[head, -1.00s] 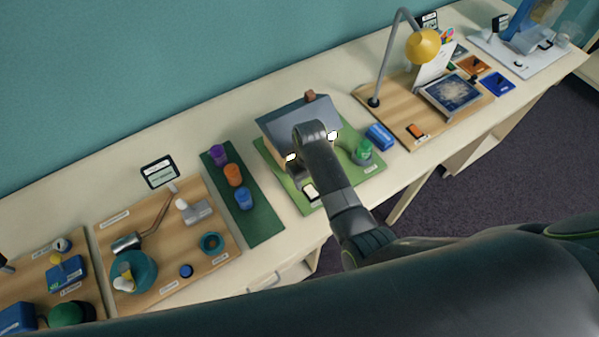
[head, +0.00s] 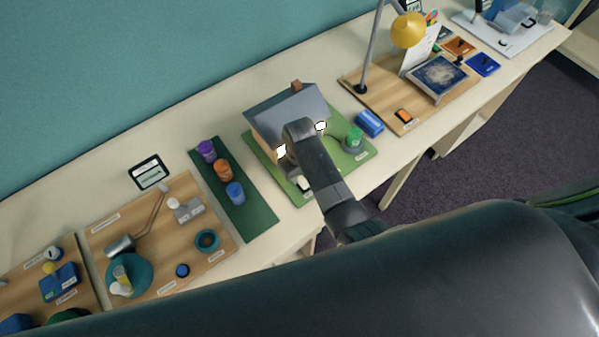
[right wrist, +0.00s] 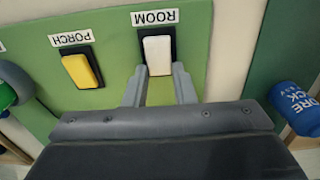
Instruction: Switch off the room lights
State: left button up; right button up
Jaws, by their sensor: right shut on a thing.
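The model house (head: 287,112) stands on a green board (head: 372,156) mid-table; its two windows glow white. In the right wrist view, a white rocker switch (right wrist: 157,54) is labelled ROOM, upside down, and a yellow switch (right wrist: 82,70) is labelled PORCH. My right gripper (right wrist: 159,76) has a finger at each side of the ROOM switch's near end and is shut on it. In the head view, my forearm and wrist hide most of this gripper and part of the board. My left gripper is out of view.
A green button device (head: 354,138) and a blue box (head: 369,122) stand right of the house. Several coloured cans stand on a dark green strip (head: 255,222) to its left, the blue can (head: 235,193) nearest. A lamp (head: 408,30) stands further right.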

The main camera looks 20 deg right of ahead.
jog(key=shift+s+d+r+t+y, duration=0.1)
jog(key=shift+s+t+y, duration=0.15)
jog(key=shift+t, duration=0.5)
jog(key=shift+s+r+t+y, duration=0.1)
jog(key=shift+t+y, duration=0.25)
jog(key=shift+t, duration=0.4)
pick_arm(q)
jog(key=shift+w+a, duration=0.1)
pick_arm(e)
jog(key=o, duration=1)
